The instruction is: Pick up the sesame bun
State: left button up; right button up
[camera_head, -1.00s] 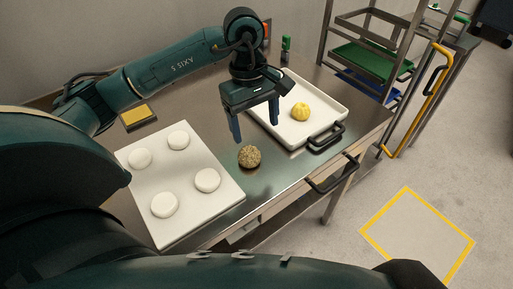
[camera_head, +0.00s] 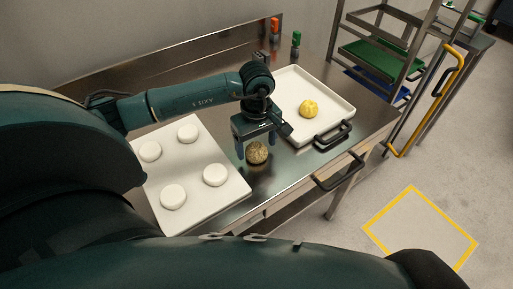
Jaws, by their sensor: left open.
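The sesame bun (camera_head: 257,153), round and brown with a speckled top, sits on the steel table between the white board and the white tray. My left gripper (camera_head: 256,149) is open and low over the bun, pointing down, with one finger on its left and the other toward its right. The bun shows between and below the fingers; I cannot tell whether they touch it. My right gripper is not in view.
A white board (camera_head: 207,200) with several white dough rounds lies to the left. A white tray (camera_head: 337,101) with a yellow bun (camera_head: 308,108) and a black handle is to the right. A rack with a green tray (camera_head: 368,60) stands beyond. Yellow floor marking (camera_head: 421,229) is at lower right.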

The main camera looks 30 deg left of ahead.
pick_arm(q)
jog(key=shift+f, duration=0.65)
jog(key=shift+c, duration=0.5)
jog(key=c, duration=1)
jog(key=shift+r, duration=0.1)
